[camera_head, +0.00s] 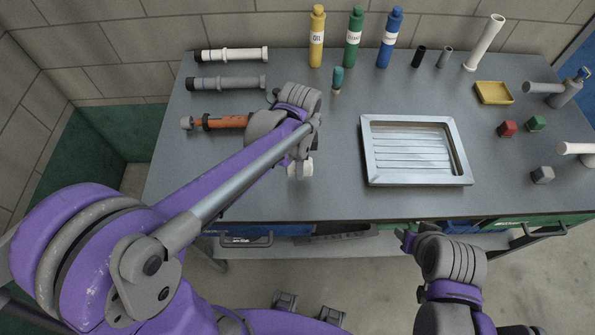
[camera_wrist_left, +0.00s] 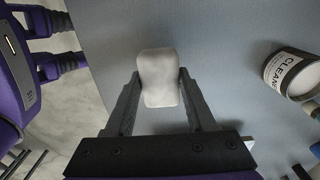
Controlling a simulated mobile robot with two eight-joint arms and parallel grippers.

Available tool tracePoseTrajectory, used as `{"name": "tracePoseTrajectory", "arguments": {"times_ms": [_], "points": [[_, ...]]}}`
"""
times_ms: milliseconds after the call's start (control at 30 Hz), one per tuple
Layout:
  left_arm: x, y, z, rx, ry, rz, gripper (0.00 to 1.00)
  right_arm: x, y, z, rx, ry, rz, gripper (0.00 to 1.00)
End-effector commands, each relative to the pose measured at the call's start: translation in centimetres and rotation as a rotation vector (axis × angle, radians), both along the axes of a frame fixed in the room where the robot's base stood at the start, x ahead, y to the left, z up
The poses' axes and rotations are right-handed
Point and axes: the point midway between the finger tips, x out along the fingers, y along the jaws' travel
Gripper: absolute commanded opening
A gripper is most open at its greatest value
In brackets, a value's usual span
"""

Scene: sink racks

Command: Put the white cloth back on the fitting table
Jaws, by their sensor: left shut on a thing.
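The white cloth (camera_head: 306,168) looks like a small, folded, rounded white block. It is also at the centre of the left wrist view (camera_wrist_left: 158,78). My left gripper (camera_head: 300,155) is shut on it, one finger on each side, over the front left part of the grey fitting table (camera_head: 250,195). I cannot tell whether the cloth touches the tabletop. My left arm covers part of the table to the left. My right gripper (camera_head: 412,238) is empty-looking in front of the table's front edge, and its finger opening is unclear.
A metal tray (camera_head: 367,160) lies right of the cloth. An orange tool (camera_head: 228,122) and two grey-and-white tubes lie at left. Yellow (camera_head: 317,40), green and blue bottles stand at the back. Small blocks and a yellow dish (camera_head: 493,93) are at right. The front middle strip is clear.

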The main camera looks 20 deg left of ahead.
Motion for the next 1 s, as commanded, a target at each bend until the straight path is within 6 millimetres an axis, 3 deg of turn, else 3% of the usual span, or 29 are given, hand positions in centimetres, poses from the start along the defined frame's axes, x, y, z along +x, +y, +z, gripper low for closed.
{"name": "tracePoseTrajectory", "arguments": {"times_ms": [300,733,767,900,1000], "points": [[0.0,0.0,-4.1,0.0,0.0,0.001,0.11,-0.2,0.0,-0.5,0.0,0.004,0.0,0.5],[0.0,0.0,-4.8,0.0,0.001,0.001,0.11,-0.4,0.0,-0.9,0.0,0.007,0.0,0.5],[0.0,0.0,-4.8,0.0,0.001,0.001,0.57,-0.4,0.0,-0.9,0.0,0.007,0.0,0.5],[0.0,0.0,-4.7,0.0,0.0,0.001,0.82,-0.3,0.0,-0.8,0.0,0.006,0.0,0.5],[0.0,0.0,-4.7,0.0,0.0,0.001,0.85,-0.3,0.0,-0.8,0.0,0.006,0.0,0.5]]}}
